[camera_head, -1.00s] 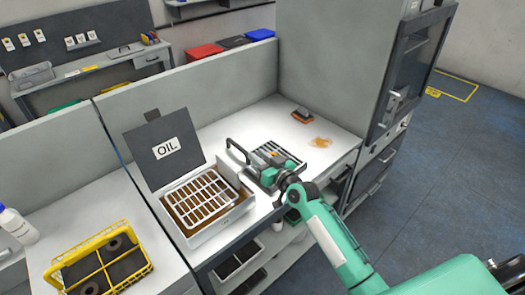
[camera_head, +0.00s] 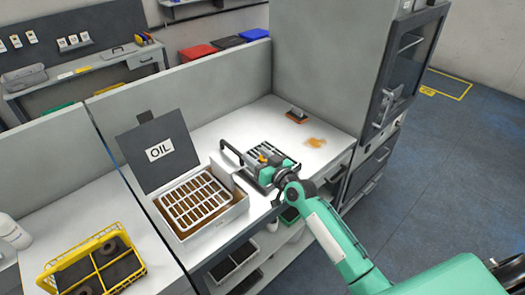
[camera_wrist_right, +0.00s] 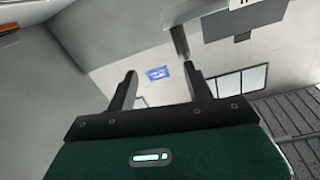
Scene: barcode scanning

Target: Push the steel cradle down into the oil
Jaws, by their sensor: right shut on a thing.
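The steel cradle (camera_head: 195,199), a pale metal grid, sits in the white oil tank (camera_head: 214,228), with brown oil showing through its openings. The tank's dark lid (camera_head: 158,150), labelled OIL, stands open behind it. My right gripper (camera_head: 238,163) is beside the tank's right side, shut on what looks like a dark bar; I cannot tell clearly whether this bar is the cradle's handle. In the right wrist view, the two dark fingers of this gripper (camera_wrist_right: 163,88) stand apart, and what lies between them is unclear. My left gripper is not in view.
A slatted rack (camera_head: 270,152) lies behind and right of my right gripper. A brush-like block (camera_head: 296,115) and an orange-brown spill (camera_head: 315,142) are on the bench beyond. A yellow basket (camera_head: 92,265) with dark round parts stands at the left. A tall grey cabinet rises at the right.

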